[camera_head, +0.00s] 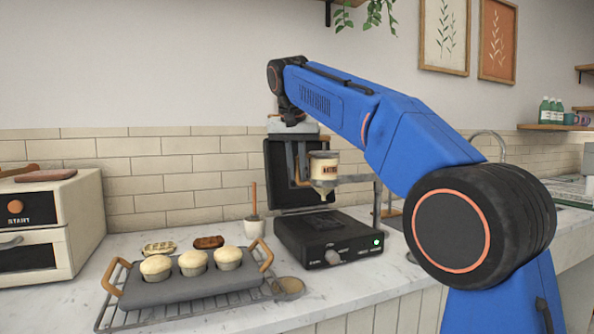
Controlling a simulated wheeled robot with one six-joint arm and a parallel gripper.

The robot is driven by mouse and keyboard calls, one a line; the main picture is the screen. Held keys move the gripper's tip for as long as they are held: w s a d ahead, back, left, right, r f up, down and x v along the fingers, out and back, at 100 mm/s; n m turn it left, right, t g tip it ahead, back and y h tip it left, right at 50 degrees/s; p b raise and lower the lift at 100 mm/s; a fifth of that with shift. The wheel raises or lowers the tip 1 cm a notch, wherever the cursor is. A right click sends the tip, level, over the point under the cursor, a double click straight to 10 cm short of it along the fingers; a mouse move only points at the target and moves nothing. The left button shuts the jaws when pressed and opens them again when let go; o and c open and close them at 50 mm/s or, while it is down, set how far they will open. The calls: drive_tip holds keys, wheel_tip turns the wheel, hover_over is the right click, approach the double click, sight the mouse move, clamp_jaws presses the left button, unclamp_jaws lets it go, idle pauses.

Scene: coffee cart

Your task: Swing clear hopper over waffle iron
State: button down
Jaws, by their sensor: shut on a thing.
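The clear hopper (323,167), with pale batter and a dark label band, hangs on a grey swing arm (356,179) from a post (377,199) at the right. It is upright, with its pointed spout above the waffle iron (326,237) in this view; its exact depth over the plate is hard to tell. The iron is black, its dark lid (279,165) raised behind and a green light lit on its front. My gripper (298,178) points down at the hopper's left side, shut on its orange-brown handle. The lower plate is partly visible.
A grey muffin tin (182,292) with orange handles sits on a wire rack at the front left. A white pot with a wooden-handled tool (253,222) stands left of the iron. A white oven (50,222) is at far left, a tap (490,136) at right.

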drive_tip(key=shift+w+a, duration=0.1)
drive_tip(key=shift+w, duration=0.25)
drive_tip(key=c, duration=1.8)
unclamp_jaws()
drive_tip(key=shift+w, duration=0.2)
